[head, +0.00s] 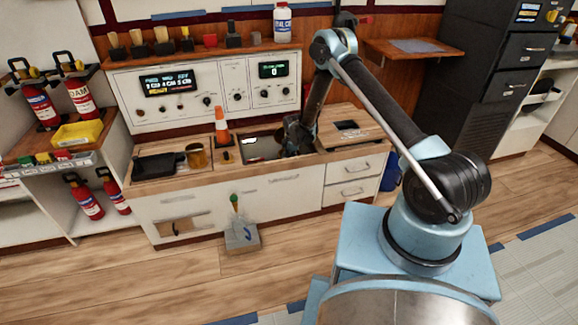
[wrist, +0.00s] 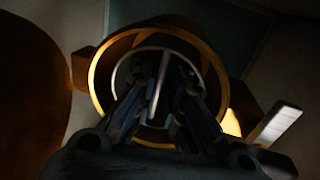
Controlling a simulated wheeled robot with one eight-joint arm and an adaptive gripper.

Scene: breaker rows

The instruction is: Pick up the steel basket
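In the dark wrist view, a thin silver rim with an upright bar across its middle, which looks like the steel basket (wrist: 161,85), sits inside a wider brass-coloured ring (wrist: 97,85). My gripper (wrist: 168,75) reaches over the ring, its fingers apart on either side of the bar. I cannot tell whether they touch it. The basket cannot be made out there.
An orange cone (head: 221,128), a brass-coloured cup (head: 197,156) and a black pan (head: 158,165) stand on the counter left of the recess. A control panel (head: 205,90) rises behind. A wooden board (head: 345,130) lies to the right. A dustpan (head: 242,236) is on the floor.

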